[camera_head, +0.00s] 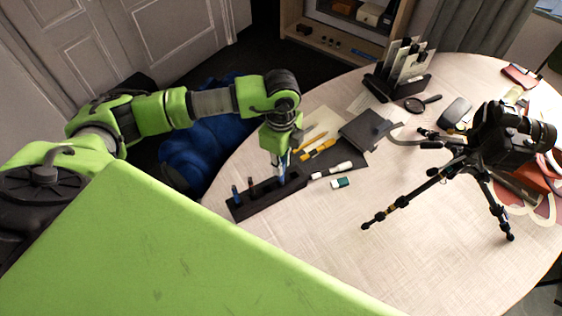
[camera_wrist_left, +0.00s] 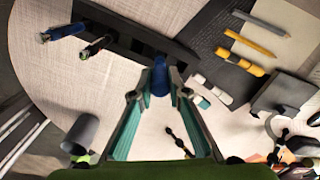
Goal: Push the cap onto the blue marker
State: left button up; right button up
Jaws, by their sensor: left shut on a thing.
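My left gripper (camera_head: 282,168) points down over the right end of a dark holder (camera_head: 268,194) on the round table. Its fingers are closed around a blue piece, which looks like the cap (camera_wrist_left: 159,76) of the blue marker. The fingers hide most of it in the head view, and I cannot tell how far cap and marker overlap. Another slim blue item (camera_head: 236,193) stands at the holder's left end, also seen in the left wrist view (camera_wrist_left: 68,31). A dark brownish item (camera_head: 251,185) stands beside it. My right gripper is not in view.
Yellow markers (camera_head: 318,150) and a grey notebook (camera_head: 366,129) lie behind. A camera tripod (camera_head: 470,160) stands at the right. The table's front middle is clear.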

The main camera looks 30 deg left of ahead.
pick_arm(q)
jog(key=shift+f+b, duration=0.4)
dwell(0.5)
jog(key=o, duration=1.2)
jog(key=shift+o, duration=0.2)
jog(key=shift+r+p, duration=2.55)
jog(key=shift+r, duration=1)
grip_shut()
jog(key=shift+f+b, duration=1.8)
jog(key=shift+f, duration=0.3)
